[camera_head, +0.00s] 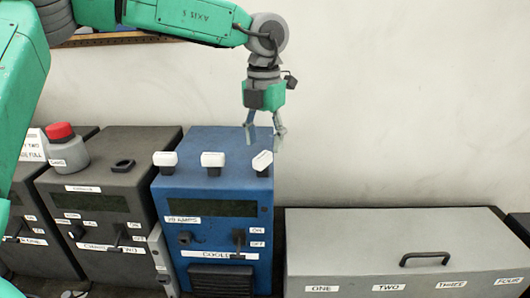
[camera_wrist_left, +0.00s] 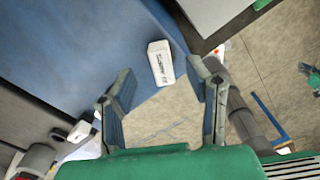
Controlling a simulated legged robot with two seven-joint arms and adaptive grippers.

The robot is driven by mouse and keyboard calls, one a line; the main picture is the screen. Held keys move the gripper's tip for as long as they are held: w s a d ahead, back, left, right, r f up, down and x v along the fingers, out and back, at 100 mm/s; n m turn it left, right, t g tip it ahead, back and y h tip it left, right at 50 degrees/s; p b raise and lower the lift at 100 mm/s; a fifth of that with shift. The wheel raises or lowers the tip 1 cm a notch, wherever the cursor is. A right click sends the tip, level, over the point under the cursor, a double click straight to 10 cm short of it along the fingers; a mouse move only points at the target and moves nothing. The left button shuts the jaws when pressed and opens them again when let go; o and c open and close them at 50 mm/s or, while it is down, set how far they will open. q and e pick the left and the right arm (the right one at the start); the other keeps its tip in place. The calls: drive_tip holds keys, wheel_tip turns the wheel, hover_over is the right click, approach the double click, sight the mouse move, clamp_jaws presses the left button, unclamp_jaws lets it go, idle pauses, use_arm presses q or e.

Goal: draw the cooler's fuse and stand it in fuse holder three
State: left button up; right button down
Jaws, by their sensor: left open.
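The blue cooler (camera_head: 217,187) stands against the wall, with three white-capped fuses on its top: a left one (camera_head: 165,159), a middle one (camera_head: 212,160) and a right one (camera_head: 262,161). My left gripper (camera_head: 264,138) hangs above the right fuse, open and empty. In the left wrist view a white fuse cap (camera_wrist_left: 160,62) with small lettering shows ahead, between the lines of the open fingers (camera_wrist_left: 162,88). The grey box (camera_head: 400,235) at the right carries labels ONE, TWO, THREE (camera_head: 451,284) and FOUR. Its lid looks shut, and no holder shows. My right gripper is out of view.
A dark grey machine (camera_head: 105,190) stands left of the cooler, with a red-topped button (camera_head: 60,132) at its corner. The grey box has a black lid handle (camera_head: 425,258). The wall above the box is bare, with free air before it.

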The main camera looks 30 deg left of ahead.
sight(264, 154)
use_arm(q)
wheel_tip(264, 154, up, 8)
drive_tip(key=shift+r, duration=0.15)
idle(0.5)
idle(0.3)
